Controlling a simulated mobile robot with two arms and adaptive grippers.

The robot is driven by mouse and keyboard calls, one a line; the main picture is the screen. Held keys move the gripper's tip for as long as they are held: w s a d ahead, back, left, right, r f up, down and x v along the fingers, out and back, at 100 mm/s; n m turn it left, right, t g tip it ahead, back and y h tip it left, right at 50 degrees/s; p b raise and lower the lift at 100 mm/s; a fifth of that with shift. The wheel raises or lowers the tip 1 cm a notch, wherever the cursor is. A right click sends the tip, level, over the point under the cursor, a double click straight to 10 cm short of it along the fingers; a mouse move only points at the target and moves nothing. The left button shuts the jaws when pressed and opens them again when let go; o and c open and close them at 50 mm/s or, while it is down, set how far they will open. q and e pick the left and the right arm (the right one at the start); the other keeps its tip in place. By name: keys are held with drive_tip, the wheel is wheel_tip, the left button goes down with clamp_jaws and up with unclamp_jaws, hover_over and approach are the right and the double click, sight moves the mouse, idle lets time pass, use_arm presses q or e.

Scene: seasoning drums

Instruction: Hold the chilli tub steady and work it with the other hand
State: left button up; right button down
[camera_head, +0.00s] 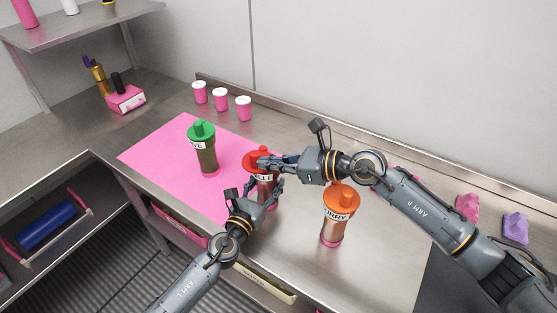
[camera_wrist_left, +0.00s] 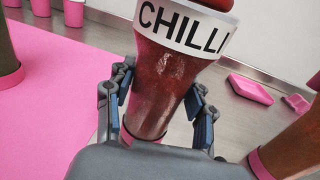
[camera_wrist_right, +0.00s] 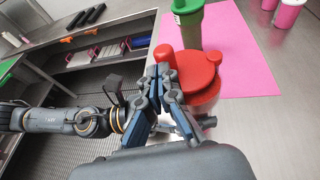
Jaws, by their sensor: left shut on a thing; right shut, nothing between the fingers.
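The chilli tub (camera_head: 265,178), dark red with a red lid (camera_wrist_right: 193,73) and white CHILLI label (camera_wrist_left: 182,25), is upright near the mat's right edge. My left gripper (camera_head: 262,193) is shut around its lower body, one finger on each side in the left wrist view (camera_wrist_left: 157,108). My right gripper (camera_head: 263,163) is shut and empty at the lid. In the right wrist view its fingertips (camera_wrist_right: 161,75) meet beside the lid's edge, just below a red knob (camera_wrist_right: 166,54). I cannot tell whether they touch it. The arms partly hide the tub in the head view.
A green-lidded drum (camera_head: 206,150) stands on the pink mat (camera_head: 160,155). An orange-lidded curry drum (camera_head: 336,215) stands close on the right. Small pink cups (camera_head: 221,99) line the back. Pink and purple lumps (camera_head: 515,227) lie far right. The counter's front edge is near my left arm.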

sight(255, 158)
drive_tip(key=a, duration=0.4)
drive_tip(key=shift+w+a, duration=0.15)
drive_tip(key=shift+a, duration=0.05)
drive_tip(key=shift+w+a+m+t+h, duration=0.15)
drive_tip(key=shift+a+m+t+h, duration=0.15)
drive_tip(key=shift+a+m+t, duration=0.3)
drive_tip(key=shift+w+a+m+t+h, duration=0.4)
drive_tip(key=shift+w+a+m+t, duration=0.2)
drive_tip(key=shift+a+t, duration=0.15)
drive_tip(key=shift+d, duration=0.1)
idle(0.5)
drive_tip(key=shift+w+d+f, duration=0.1)
drive_tip(key=shift+w+d, duration=0.45)
drive_tip(key=shift+d, duration=0.2)
